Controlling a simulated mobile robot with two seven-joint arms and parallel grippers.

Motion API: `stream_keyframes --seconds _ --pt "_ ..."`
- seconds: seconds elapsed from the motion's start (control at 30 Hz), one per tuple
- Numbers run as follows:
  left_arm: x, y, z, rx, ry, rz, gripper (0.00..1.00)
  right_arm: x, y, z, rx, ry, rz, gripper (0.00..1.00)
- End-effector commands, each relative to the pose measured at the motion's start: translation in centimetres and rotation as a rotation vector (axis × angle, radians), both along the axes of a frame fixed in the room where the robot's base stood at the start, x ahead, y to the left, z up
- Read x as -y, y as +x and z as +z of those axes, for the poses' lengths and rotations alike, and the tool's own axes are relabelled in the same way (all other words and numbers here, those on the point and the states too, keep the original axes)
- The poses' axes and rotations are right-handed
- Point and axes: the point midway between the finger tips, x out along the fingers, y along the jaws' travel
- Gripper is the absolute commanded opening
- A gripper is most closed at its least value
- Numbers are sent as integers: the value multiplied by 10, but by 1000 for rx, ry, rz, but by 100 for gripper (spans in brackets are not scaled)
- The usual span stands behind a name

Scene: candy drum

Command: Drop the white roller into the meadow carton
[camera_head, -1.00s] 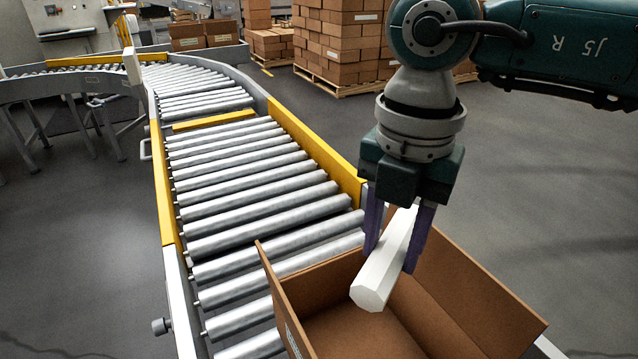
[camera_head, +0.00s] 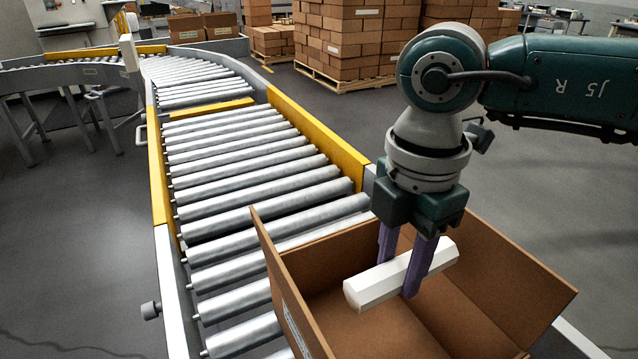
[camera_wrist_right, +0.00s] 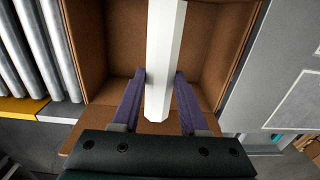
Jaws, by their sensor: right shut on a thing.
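The white roller (camera_head: 372,287) is a white faceted bar, held between the purple fingers of my right gripper (camera_head: 401,277). In the head view it lies slantwise over the opening of an open brown carton (camera_head: 512,262). In the right wrist view the roller (camera_wrist_right: 163,50) runs between the two fingertips (camera_wrist_right: 160,84), with the carton's inside (camera_wrist_right: 118,42) behind it. The carton stands at the near end of the roller conveyor. I cannot read any mark that names it the meadow carton. My left gripper is not in view.
The roller conveyor (camera_head: 248,178) with yellow side guards (camera_head: 318,130) runs away to the back left. Stacked boxes (camera_head: 357,40) stand on a pallet at the back. Grey floor lies open on both sides.

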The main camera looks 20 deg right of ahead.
Motion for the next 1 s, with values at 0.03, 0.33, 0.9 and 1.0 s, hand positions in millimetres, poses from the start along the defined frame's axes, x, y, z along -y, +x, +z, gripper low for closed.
stream_keyframes --seconds 0.03,0.33,0.9,1.0 --pt "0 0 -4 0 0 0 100 0 0 -4 1 0 0 0" --pt "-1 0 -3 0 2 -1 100 0 0 -2 1 0 0 49" --pt "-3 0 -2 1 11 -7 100 0 0 1 1 1 1 78" --pt "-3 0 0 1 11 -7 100 0 1 14 3 0 1 78"
